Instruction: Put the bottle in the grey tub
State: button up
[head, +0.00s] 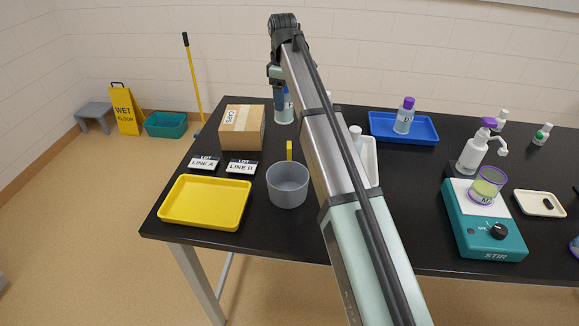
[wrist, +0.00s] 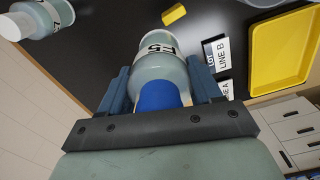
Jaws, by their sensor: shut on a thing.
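The bottle (wrist: 158,66) is pale grey-green with a blue cap and a white label with dark letters, partly hidden. My gripper (wrist: 161,82) has its blue fingers on either side of it, near the cap, and is shut on it. In the head view the bottle (head: 284,110) hangs below my gripper (head: 281,93) beside the cardboard box; I cannot tell whether its base touches the table. The grey tub (head: 288,188) is round and looks empty. It stands near the table's front, left of my arm. Part of its rim shows at the top of the wrist view.
Left of the tub are a yellow tray (head: 205,203) and two label cards (head: 241,167). A yellow block (head: 289,150) lies behind the tub. A cardboard box (head: 242,128) stands at the back left.

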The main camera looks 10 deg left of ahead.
send_over(287, 172)
jog(key=w+a, duration=0.2)
jog(key=s+d+f+m, duration=0.2)
jog(key=s+d+m, duration=0.1)
jog(key=s, duration=0.4)
jog(key=shift+f+m, duration=0.9)
jog(key=shift+f, duration=1.65)
jog(key=shift+f+m, duration=0.9)
jog(key=shift+f, duration=1.6)
jog(key=o, duration=0.9)
jog(key=shift+f, duration=0.15)
jog(key=shift+o, duration=0.2)
notch_tip(287, 172, up, 8)
